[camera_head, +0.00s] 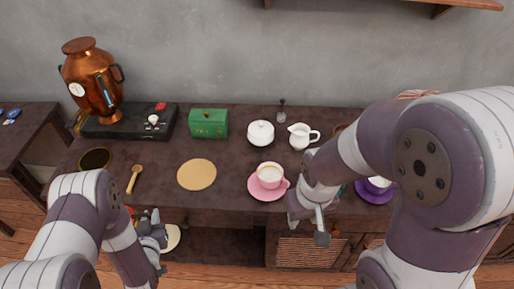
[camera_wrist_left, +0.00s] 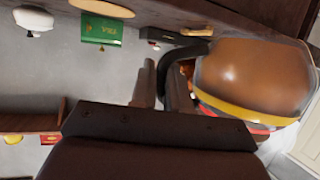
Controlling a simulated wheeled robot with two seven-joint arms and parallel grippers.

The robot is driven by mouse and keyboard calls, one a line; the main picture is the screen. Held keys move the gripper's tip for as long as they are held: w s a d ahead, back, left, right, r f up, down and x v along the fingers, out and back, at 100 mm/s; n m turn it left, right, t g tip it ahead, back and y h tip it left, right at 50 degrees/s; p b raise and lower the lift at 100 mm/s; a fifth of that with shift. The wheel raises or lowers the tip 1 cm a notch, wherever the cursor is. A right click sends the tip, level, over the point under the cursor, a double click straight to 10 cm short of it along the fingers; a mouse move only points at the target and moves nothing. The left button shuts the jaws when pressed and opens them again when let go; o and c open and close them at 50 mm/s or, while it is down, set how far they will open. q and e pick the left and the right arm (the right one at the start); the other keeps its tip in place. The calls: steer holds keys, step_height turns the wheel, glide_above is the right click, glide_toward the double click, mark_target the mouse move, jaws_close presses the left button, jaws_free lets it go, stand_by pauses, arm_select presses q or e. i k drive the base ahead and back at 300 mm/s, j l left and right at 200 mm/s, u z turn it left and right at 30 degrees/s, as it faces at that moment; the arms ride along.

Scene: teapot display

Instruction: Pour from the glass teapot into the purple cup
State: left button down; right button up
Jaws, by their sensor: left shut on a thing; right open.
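The glass teapot (camera_wrist_left: 250,75), with brown liquid and yellow and red bands, shows large in the left wrist view. My left gripper (camera_wrist_left: 163,85) is shut on its black handle. In the head view my left gripper (camera_head: 155,238) is in front of the counter's near edge, and the teapot is mostly hidden by the arm. The purple cup (camera_head: 378,182) stands on a purple saucer (camera_head: 372,196) at the right of the counter, partly covered by my right arm. My right gripper (camera_head: 308,226) is open and empty at the counter's front edge, left of the purple cup.
A pink cup (camera_head: 270,174) on a pink saucer (camera_head: 258,194), a round tan mat (camera_head: 197,175) and a wooden scoop (camera_head: 133,180) are on the counter (camera_head: 225,155). Behind are a green box (camera_head: 208,124), white lidded bowl (camera_head: 261,133), white jug (camera_head: 299,136) and copper urn (camera_head: 92,80).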

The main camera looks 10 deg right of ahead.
mark_target(381, 184)
steer(key=l+u, duration=0.1)
steer(key=u, duration=0.35)
steer(key=k+u, duration=0.15)
steer(key=u, duration=0.35)
steer(key=k+l+u, duration=0.1)
steer(key=u, duration=0.35)
steer(key=k+l, duration=0.15)
steer(key=k, duration=0.45)
steer(key=k+z, duration=0.1)
steer(key=z, duration=0.9)
steer(key=k+l+z, duration=0.1)
steer(key=z, duration=0.4)
steer(key=l+z, duration=0.2)
steer(key=z, duration=0.3)
steer(key=l+z, duration=0.15)
steer(key=z, duration=0.35)
steer(key=k, duration=0.05)
